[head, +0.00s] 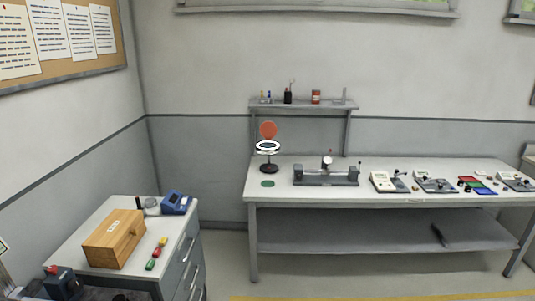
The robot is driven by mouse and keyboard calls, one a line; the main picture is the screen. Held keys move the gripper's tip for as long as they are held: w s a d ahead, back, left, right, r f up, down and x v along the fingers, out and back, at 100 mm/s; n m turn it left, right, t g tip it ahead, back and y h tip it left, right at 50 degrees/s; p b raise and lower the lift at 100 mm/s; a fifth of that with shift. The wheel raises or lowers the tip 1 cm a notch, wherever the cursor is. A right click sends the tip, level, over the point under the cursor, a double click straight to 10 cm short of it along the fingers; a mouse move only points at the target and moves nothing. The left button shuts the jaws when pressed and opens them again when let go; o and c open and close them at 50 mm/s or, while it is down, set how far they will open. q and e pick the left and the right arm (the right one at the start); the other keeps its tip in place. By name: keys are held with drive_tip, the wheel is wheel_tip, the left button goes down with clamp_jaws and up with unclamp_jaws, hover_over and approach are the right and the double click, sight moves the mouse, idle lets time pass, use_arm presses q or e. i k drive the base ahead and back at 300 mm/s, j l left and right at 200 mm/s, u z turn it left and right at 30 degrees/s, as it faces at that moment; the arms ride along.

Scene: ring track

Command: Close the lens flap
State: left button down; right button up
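A magnifier stand (270,167) with a dark round base is at the left end of the long workbench. A white ring-shaped lens head (268,147) sits on top of it. An orange-red round flap (268,130) stands up above the ring, its face toward me, so it looks open. Both are far from me and small, and the hinge cannot be made out. Neither of my grippers can be seen.
The long workbench (330,196) holds a grey fixture (325,176) right of the magnifier, a green disc (267,184) in front, and several devices farther right. A drawer cabinet (182,255) with a wooden box (114,238) stands at front left. Floor before the bench looks clear.

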sight(269, 129)
drive_tip(key=i+l+u, duration=0.25)
drive_tip(key=i+l, duration=0.2)
drive_tip(key=i, duration=0.3)
drive_tip(key=i+l+u, duration=0.2)
drive_tip(key=i+l, duration=0.4)
drive_tip(key=i, duration=0.15)
